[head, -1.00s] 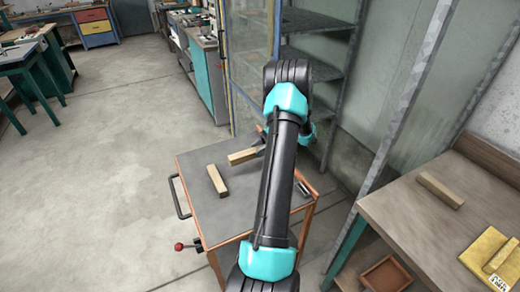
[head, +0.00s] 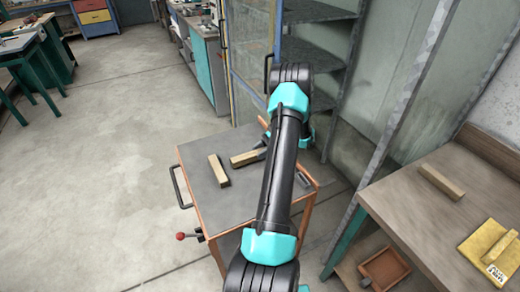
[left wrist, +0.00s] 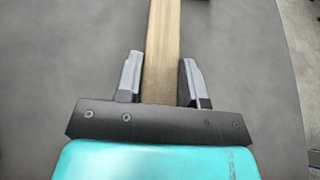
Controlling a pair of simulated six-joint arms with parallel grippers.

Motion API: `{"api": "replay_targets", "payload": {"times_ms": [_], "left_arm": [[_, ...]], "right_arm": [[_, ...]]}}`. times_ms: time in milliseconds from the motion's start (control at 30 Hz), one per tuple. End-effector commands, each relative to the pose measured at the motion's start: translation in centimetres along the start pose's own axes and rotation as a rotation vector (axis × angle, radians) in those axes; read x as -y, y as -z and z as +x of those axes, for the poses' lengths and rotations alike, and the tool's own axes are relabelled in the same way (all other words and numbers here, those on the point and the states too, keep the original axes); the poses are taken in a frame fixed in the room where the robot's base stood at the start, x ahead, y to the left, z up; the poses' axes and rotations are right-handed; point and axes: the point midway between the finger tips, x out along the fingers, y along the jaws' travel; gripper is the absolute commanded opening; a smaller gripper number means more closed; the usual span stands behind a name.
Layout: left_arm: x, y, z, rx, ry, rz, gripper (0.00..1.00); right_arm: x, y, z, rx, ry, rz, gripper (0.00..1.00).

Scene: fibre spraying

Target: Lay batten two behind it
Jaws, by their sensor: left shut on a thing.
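One wooden batten (head: 219,170) lies on the dark grey top of the cart (head: 207,208), left of my left gripper. A second batten (head: 246,157) reaches out from my left gripper (head: 265,151), to the right of the first and at an angle to it. In the left wrist view this batten (left wrist: 162,45) runs between the two fingers of my left gripper (left wrist: 160,80), which is shut on it. I cannot tell whether the held batten touches the cart top. The arm hides part of the cart. My right gripper is not in view.
A reddish tray (head: 384,267) sits below the bench. Metal shelving (head: 318,55) stands behind the cart. The cart's near-left top is clear.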

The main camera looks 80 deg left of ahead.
Motion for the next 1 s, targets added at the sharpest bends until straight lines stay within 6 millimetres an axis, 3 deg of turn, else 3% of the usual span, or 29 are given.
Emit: {"api": "replay_targets", "payload": {"times_ms": [1000], "left_arm": [[0.03, 0.88, 0.34, -0.001, 0.000, 0.000, 0.07]], "right_arm": [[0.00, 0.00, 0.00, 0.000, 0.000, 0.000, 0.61]]}}
